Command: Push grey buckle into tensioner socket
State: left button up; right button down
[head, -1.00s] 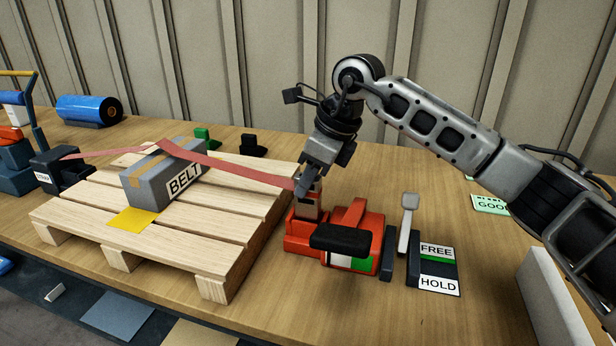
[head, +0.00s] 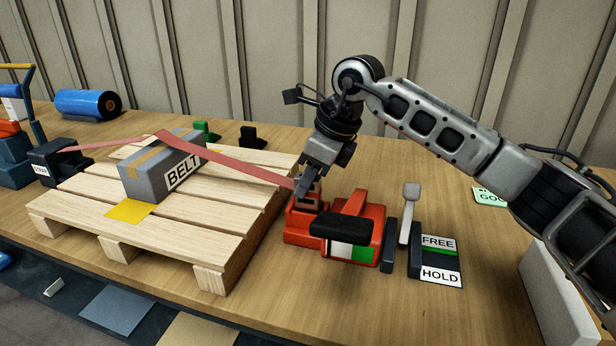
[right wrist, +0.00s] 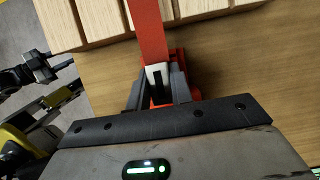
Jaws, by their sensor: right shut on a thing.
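My right gripper (head: 306,188) is shut on the grey buckle, at the end of the red belt (head: 232,164). The buckle (right wrist: 156,75) shows between the fingers in the right wrist view, with a dark slot. In the head view the fingers hide most of it. The red tensioner (head: 355,229) stands on the table beside the pallet. The gripper points down at its left end, where the socket is. I cannot tell how deep the buckle sits there. My left gripper does not show in the head view.
The belt runs over the grey BELT box (head: 150,183) on the wooden pallet (head: 180,246) from a dark block (head: 55,160). A lever (head: 409,205) stands upright right of the tensioner, by the FREE and HOLD plate (head: 438,258).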

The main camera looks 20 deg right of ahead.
jog(key=shift+f+b, duration=0.35)
jog(key=shift+f, duration=0.2)
jog(key=c, duration=1.2)
grip_release()
jog(key=shift+o, duration=0.2)
jog(key=p+v, duration=0.4)
jog(key=v, duration=0.3)
jog(key=shift+f, duration=0.1)
